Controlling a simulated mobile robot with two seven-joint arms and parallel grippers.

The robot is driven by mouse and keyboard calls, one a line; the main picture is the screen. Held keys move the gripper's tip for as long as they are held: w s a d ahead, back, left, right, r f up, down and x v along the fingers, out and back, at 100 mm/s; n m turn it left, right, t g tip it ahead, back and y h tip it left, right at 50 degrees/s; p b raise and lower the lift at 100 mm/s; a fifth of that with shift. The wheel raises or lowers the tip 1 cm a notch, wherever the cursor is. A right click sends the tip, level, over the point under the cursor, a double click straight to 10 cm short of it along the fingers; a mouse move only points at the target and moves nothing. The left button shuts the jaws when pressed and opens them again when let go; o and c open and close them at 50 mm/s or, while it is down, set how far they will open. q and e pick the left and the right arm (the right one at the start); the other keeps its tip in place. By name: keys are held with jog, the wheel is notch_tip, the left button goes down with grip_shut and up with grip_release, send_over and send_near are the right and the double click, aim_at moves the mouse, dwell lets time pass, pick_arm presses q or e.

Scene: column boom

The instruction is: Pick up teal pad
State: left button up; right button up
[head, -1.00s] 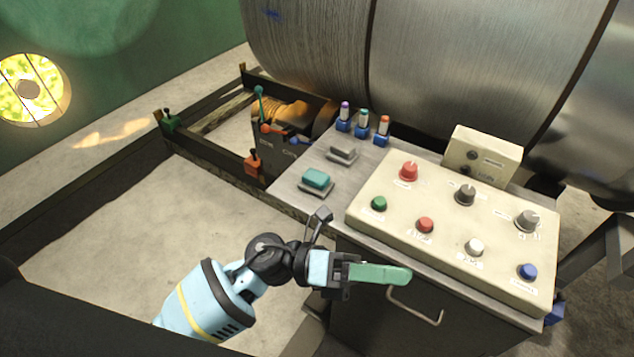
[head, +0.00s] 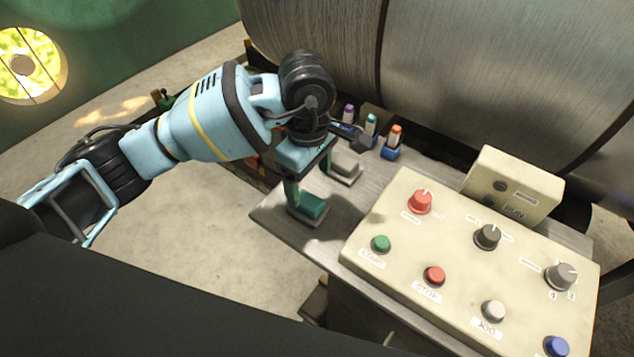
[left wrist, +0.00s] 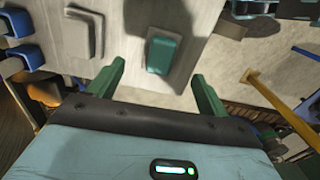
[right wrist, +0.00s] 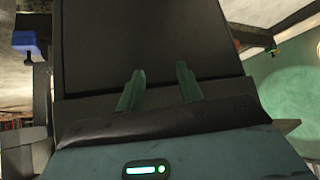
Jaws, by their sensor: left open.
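The teal pad (head: 310,205) sits on a small grey base near the left edge of the metal console top. In the left wrist view the pad (left wrist: 163,54) shows just beyond and between the fingertips, with nothing gripped. My left gripper (head: 309,180) points down at the pad, open, its fingers apart; one finger hides part of the pad in the head view. My right gripper (right wrist: 159,76) shows only in its own wrist view, fingers apart and empty, facing a dark panel (right wrist: 145,40).
A grey pad (head: 346,168) sits behind the teal one. Several markers in blue holders, one orange-topped (head: 392,143), stand at the back. The cream control box (head: 460,258) with buttons and knobs fills the right of the console. A large metal drum (head: 480,70) is behind.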

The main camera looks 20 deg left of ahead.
aim_at(308, 200)
pick_arm(q)
jog(key=shift+s+a, duration=0.1)
jog(key=shift+s, duration=0.25)
jog(key=shift+f, duration=1.25)
jog(key=f, duration=0.5)
jog(key=shift+w+a, duration=0.15)
jog(key=shift+w, duration=0.15)
pick_arm(e)
jog(key=shift+s+f, duration=0.15)
jog(key=shift+s, duration=0.9)
pick_arm(q)
jog(key=c, duration=1.1)
jog(key=shift+r, duration=0.1)
pick_arm(e)
jog(key=shift+s, duration=0.1)
